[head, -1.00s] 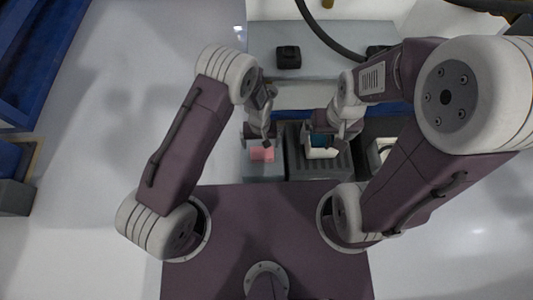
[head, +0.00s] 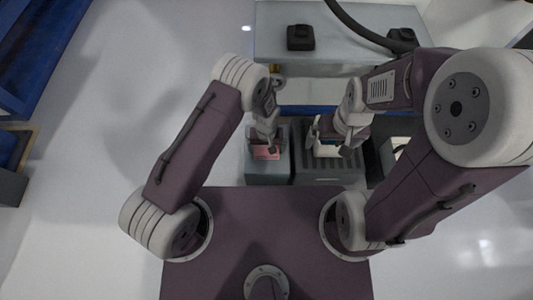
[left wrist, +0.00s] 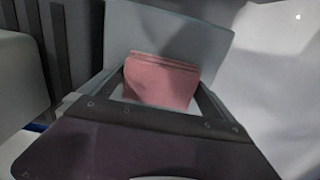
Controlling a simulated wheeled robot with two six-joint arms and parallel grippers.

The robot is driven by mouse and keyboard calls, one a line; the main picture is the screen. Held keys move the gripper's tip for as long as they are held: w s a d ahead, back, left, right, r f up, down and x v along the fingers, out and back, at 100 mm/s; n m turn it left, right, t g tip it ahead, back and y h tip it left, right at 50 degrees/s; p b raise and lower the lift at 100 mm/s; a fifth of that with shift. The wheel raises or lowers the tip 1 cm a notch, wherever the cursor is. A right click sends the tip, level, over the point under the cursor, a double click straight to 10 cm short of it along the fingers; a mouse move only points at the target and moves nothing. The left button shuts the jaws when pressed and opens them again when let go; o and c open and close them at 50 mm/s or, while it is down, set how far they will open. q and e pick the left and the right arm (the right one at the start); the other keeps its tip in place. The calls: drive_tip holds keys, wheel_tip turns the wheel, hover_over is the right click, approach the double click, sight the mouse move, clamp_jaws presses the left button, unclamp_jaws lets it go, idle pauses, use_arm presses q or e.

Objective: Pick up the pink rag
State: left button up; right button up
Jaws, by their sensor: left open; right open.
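The pink rag (head: 263,154) is a small folded cloth on a grey surface, the top of a grey box (head: 268,174), just in front of my base. It also shows large in the left wrist view (left wrist: 160,82), its folded edge at the top. My left gripper (head: 265,148) is open, its fingers over the rag and partly covering it in the head view. I cannot tell whether they touch it. My right gripper (head: 330,140) is open above a dark grey ribbed crate (head: 322,168), to the right of the rag.
A light grey table (head: 350,40) stands behind, with a black block (head: 300,37) on it and a black cable above. The crate under my right gripper holds a whitish thing, partly hidden. Blue-framed furniture (head: 40,60) stands at far left.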

use_arm(q)
drive_tip(key=c, duration=1.2)
drive_tip(key=shift+r, duration=0.15)
use_arm(e)
drive_tip(key=shift+r, duration=0.15)
